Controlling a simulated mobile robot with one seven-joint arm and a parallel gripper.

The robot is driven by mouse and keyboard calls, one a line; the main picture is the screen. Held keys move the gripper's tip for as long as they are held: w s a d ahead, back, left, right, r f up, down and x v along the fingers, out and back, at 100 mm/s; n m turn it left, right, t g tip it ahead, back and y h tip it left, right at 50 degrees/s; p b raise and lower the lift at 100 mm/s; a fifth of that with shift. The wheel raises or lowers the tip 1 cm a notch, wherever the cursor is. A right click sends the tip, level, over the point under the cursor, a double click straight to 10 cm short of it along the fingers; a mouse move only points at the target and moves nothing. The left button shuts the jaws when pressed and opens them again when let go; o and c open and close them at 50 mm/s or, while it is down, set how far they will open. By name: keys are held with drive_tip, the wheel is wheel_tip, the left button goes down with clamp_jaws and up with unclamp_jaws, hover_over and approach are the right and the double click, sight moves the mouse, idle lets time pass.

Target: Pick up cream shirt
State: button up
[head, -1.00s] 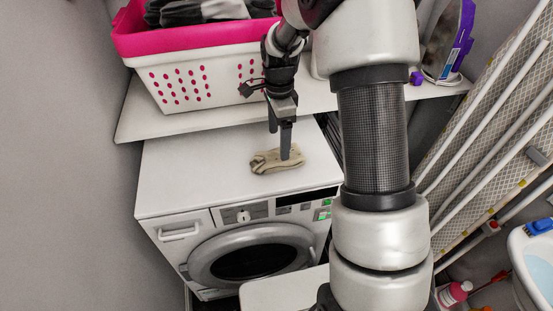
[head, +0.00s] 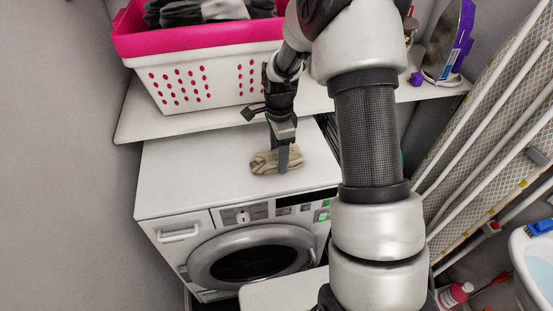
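The cream shirt (head: 265,162) is a small folded beige bundle on the white top of the dryer (head: 190,180), near its front edge. My gripper (head: 283,165) points down at the right part of the shirt. One dark finger shows in front of the cloth, with its tip near the dryer top. The other finger is hidden, so I cannot tell whether the gripper is open or closed on the cloth. The shirt appears to rest on the dryer top.
A pink and white laundry basket (head: 185,75) with dark clothes stands on a white shelf (head: 140,120) just above and behind the dryer. An ironing board (head: 480,140) leans at the right. The dryer top left of the shirt is clear.

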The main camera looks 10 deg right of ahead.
drive_tip(key=c, duration=0.5)
drive_tip(key=shift+o, duration=0.2)
drive_tip(key=shift+r, duration=0.1)
wheel_tip(320, 180, up, 10)
drive_tip(key=p, duration=0.1)
drive_tip(key=s+r+n+p, duration=0.3)
drive_tip(key=s+n+p, duration=0.5)
drive_tip(key=n, duration=0.9)
drive_tip(key=shift+a+r+p, duration=0.25)
drive_tip(key=shift+a+p, duration=0.15)
drive_tip(key=shift+a, duration=0.05)
drive_tip(key=shift+s, duration=0.1)
